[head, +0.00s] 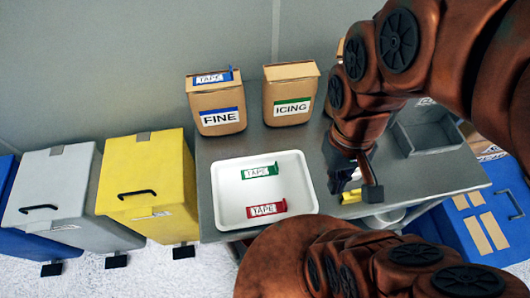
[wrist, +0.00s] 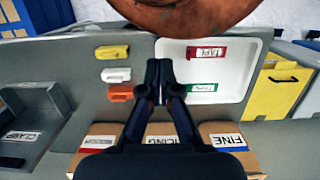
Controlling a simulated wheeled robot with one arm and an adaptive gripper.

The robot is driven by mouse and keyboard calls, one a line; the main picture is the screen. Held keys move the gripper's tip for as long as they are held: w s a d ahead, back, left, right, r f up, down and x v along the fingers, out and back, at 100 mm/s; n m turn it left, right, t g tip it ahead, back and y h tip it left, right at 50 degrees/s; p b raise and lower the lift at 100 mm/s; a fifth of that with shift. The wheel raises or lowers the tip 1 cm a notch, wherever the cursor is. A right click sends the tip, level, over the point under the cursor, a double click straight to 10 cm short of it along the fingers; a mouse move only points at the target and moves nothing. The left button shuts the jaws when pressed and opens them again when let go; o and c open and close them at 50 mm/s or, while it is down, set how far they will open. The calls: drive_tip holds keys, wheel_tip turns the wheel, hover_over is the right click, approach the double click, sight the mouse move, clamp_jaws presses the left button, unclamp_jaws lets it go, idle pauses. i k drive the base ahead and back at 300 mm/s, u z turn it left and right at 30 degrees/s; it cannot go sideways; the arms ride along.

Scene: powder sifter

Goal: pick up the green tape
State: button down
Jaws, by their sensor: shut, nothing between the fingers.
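The green tape (head: 259,171) is a small green piece with a white "TAPE" label. It lies in the white tray (head: 226,214), behind the red tape (head: 267,208). In the wrist view the green tape (wrist: 202,88) lies in the tray (wrist: 235,78), right of my gripper (wrist: 160,75), with the red tape (wrist: 206,53) above it. My gripper (head: 353,187) is shut and empty, over the grey table to the right of the tray in the head view. It is apart from the green tape.
A "FINE" box (head: 216,105) with blue tape (head: 213,77) on top and an "ICING" box (head: 291,94) stand behind the tray. Yellow (wrist: 112,52), white (wrist: 116,75) and orange (wrist: 121,92) pieces lie left of my gripper in the wrist view. A grey bin (head: 429,132) stands right.

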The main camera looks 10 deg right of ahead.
sight(269, 171)
drive_tip(key=u, duration=0.5)
drive_tip(key=k, duration=1.25)
drive_tip(key=u, duration=0.95)
drive_tip(key=i, duration=0.85)
drive_tip(key=u, duration=0.75)
